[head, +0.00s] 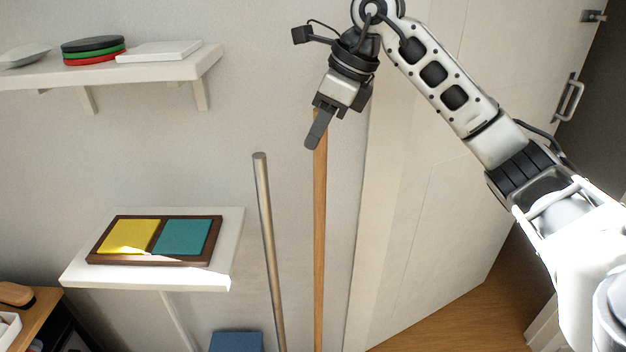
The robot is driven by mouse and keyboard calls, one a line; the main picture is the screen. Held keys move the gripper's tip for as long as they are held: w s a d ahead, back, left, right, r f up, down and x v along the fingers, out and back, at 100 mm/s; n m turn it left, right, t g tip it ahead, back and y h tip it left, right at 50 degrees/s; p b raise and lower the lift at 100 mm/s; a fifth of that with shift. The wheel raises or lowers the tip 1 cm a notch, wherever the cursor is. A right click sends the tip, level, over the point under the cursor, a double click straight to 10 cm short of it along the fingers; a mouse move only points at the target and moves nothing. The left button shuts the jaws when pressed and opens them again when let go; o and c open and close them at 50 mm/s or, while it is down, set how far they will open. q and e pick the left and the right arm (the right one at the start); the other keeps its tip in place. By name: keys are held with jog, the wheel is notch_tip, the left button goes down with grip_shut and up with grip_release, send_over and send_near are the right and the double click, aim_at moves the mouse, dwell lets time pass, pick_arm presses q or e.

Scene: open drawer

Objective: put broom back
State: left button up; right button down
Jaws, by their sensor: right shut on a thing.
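A long wooden broom handle (320,230) stands nearly upright near the wall, left of the white door. My right gripper (318,130) is at its top end and is shut on it. The gripper's fingers hide the very top of the handle. The lower end of the broom is out of view below the frame. My left gripper is not in view.
A metal pole (268,250) leans just left of the broom. A white shelf (222,285) at left holds a brown tray with yellow and teal squares. An upper shelf (212,62) holds stacked discs. A white door (440,200) is at right. A blue object (236,342) sits low down.

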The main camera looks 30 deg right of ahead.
aim_at(317, 159)
jog(key=shift+f, duration=2.85)
jog(key=c, duration=1.3)
grip_release()
jog(key=shift+o, duration=0.2)
jog(key=shift+a, duration=0.1)
